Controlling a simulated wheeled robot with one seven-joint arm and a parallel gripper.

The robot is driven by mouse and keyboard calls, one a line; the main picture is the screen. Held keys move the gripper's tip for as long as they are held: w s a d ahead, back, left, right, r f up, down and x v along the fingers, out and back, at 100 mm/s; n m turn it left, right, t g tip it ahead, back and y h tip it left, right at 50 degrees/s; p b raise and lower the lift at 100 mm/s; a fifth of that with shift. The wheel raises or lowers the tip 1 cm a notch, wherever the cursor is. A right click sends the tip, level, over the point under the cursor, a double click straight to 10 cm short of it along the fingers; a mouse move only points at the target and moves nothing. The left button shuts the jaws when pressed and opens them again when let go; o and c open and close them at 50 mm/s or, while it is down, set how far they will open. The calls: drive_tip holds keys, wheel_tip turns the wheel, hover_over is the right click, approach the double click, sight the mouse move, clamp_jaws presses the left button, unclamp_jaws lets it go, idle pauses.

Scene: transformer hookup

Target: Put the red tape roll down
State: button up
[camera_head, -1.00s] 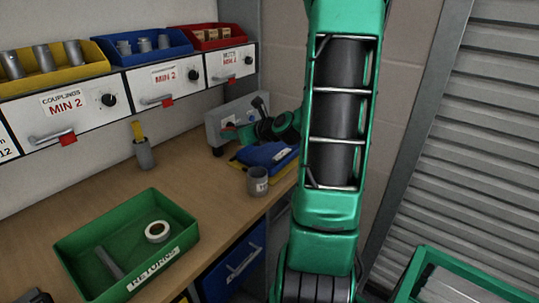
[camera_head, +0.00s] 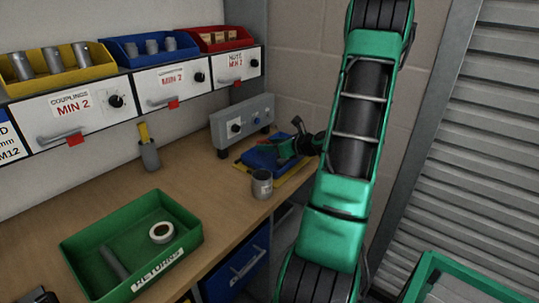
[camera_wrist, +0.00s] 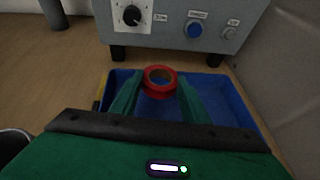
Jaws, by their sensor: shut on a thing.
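The red tape roll (camera_wrist: 159,82) is held between the fingertips of my gripper (camera_wrist: 158,88) in the wrist view. My gripper is shut on it, above a blue tray (camera_wrist: 232,98). I cannot tell whether the roll touches the tray floor. In the head view my gripper (camera_head: 288,147) is over the same blue tray (camera_head: 258,155) at the back right of the bench; the roll cannot be made out there.
A grey box with knobs (camera_head: 243,122) stands right behind the tray. A grey cup (camera_head: 262,184) stands in front of it. A green returns bin (camera_head: 185,215) holds a white tape roll (camera_head: 161,232) and a grey rod. The middle of the wooden bench (camera_head: 205,180) is clear.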

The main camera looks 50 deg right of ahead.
sight(270, 160)
drive_tip(key=shift+f, duration=2)
drive_tip(key=shift+f, duration=0.1)
drive_tip(key=o, duration=1.1)
drive_tip(key=shift+c, duration=0.2)
drive_tip(key=shift+s, duration=0.1)
drive_tip(key=v, duration=1.2)
